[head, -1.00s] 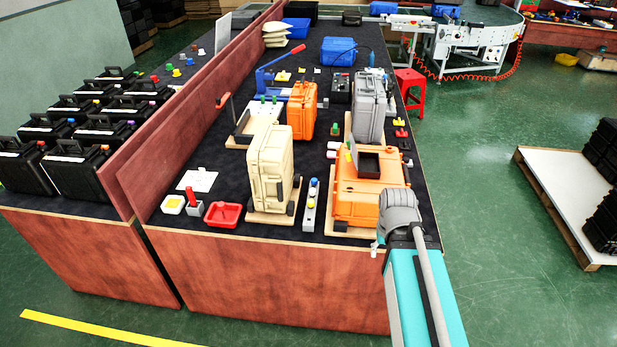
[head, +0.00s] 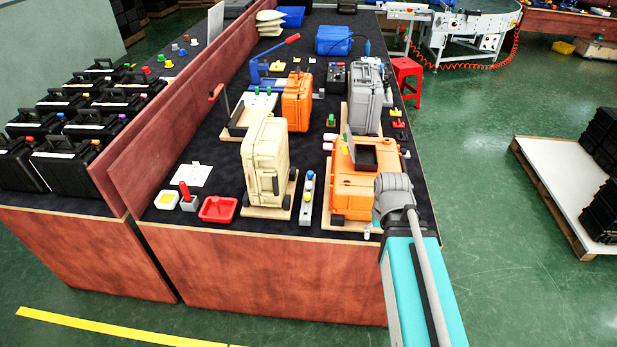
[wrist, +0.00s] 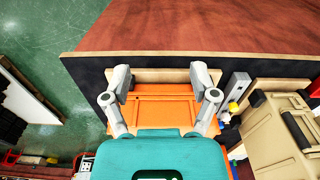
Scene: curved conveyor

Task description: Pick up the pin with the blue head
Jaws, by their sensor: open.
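A narrow grey strip (head: 305,215) holds several pins, between the cream case and the orange case. One pin has a blue head (head: 309,173) at the strip's far end; yellow and white heads are nearer. In the wrist view the strip (wrist: 237,84) is right of my gripper, with a yellow head (wrist: 233,107) clear on it; the blue head there is too small to tell. My gripper (wrist: 160,82) is open and empty, its fingers apart over the orange case (wrist: 163,108) and its wooden board. In the head view my arm mostly hides the gripper.
A red tray (head: 218,209) lies at the front left. The table's front edge is close.

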